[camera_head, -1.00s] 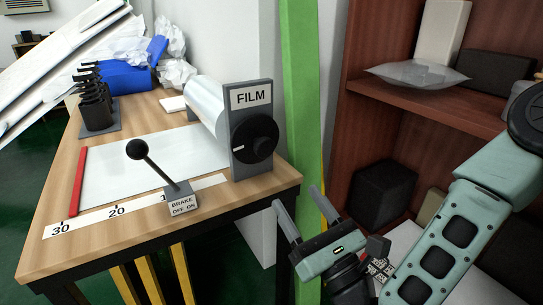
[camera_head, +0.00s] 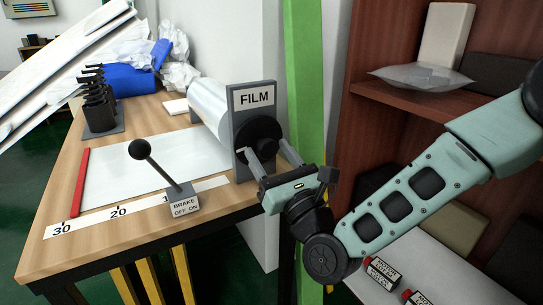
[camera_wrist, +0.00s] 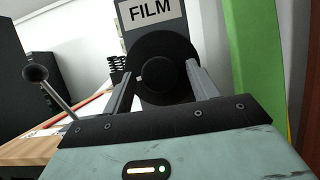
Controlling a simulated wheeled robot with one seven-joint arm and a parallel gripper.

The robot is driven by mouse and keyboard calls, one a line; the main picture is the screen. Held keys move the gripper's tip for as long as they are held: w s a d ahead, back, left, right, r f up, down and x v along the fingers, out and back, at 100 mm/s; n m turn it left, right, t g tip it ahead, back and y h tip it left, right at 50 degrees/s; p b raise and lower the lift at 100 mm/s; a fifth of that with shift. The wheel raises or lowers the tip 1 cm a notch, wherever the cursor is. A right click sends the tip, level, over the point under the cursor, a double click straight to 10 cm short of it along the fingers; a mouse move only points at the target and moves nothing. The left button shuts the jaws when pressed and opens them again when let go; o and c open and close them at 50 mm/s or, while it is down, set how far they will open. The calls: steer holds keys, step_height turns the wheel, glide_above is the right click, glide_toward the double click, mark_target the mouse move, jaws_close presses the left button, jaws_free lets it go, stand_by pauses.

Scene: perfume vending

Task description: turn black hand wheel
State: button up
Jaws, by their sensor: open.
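The black hand wheel (camera_head: 258,137) is on the grey plate labelled FILM (camera_head: 240,125), at the right end of the bench. My gripper (camera_head: 269,150) is open in front of it, with its fingers pointing at the wheel. In the wrist view the wheel (camera_wrist: 160,68) lies between and beyond the two fingers (camera_wrist: 160,90), with a light mark on its hub. One finger appears on each side of the wheel's lower part. I cannot tell whether either finger touches it. In the head view the fingers and gripper body partly cover the wheel.
A brake lever with a black ball (camera_head: 138,149) stands left of the wheel. A film roll (camera_head: 207,105) lies behind the plate. A green post (camera_head: 305,90) rises close to the right, and a brown shelf (camera_head: 400,93) stands farther right.

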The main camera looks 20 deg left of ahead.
steer(key=c, duration=1)
steer(key=shift+n+g, duration=0.3)
steer(key=shift+n, duration=0.1)
